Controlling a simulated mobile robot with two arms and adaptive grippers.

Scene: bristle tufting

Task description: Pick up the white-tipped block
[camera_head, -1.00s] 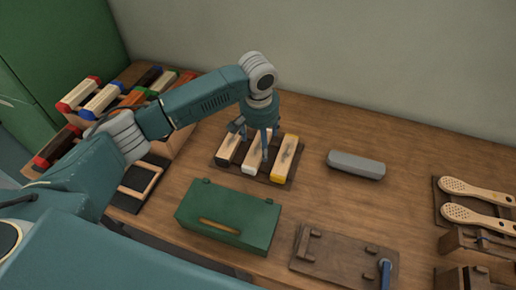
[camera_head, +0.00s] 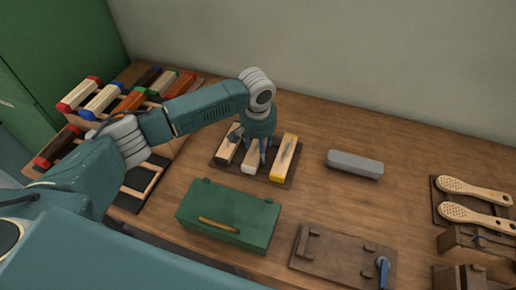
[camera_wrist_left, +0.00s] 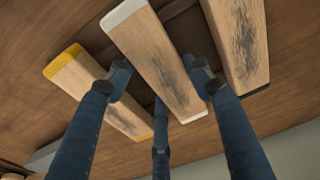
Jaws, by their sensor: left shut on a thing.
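The white-tipped block (camera_head: 250,163) is pale wood with a dark smudge. It lies in the dark tray (camera_head: 265,176) between a black-tipped block (camera_head: 229,146) and a yellow-tipped block (camera_head: 284,157). My left gripper (camera_head: 256,157) points down over it. In the left wrist view, the fingers of my left gripper (camera_wrist_left: 160,82) are closed on the sides of the white-tipped block (camera_wrist_left: 150,50). The yellow-tipped block (camera_wrist_left: 80,83) and the black-tipped block (camera_wrist_left: 238,40) lie just outside the fingers. I cannot tell any lift off the tray. My right gripper is not in view.
A green box (camera_head: 228,215) stands in front of the tray. A grey rounded case (camera_head: 355,164) lies to its right. A rack of coloured-end blocks (camera_head: 170,148) stands at left. A brown fixture board (camera_head: 340,262) and wooden brush heads (camera_head: 478,219) are at right.

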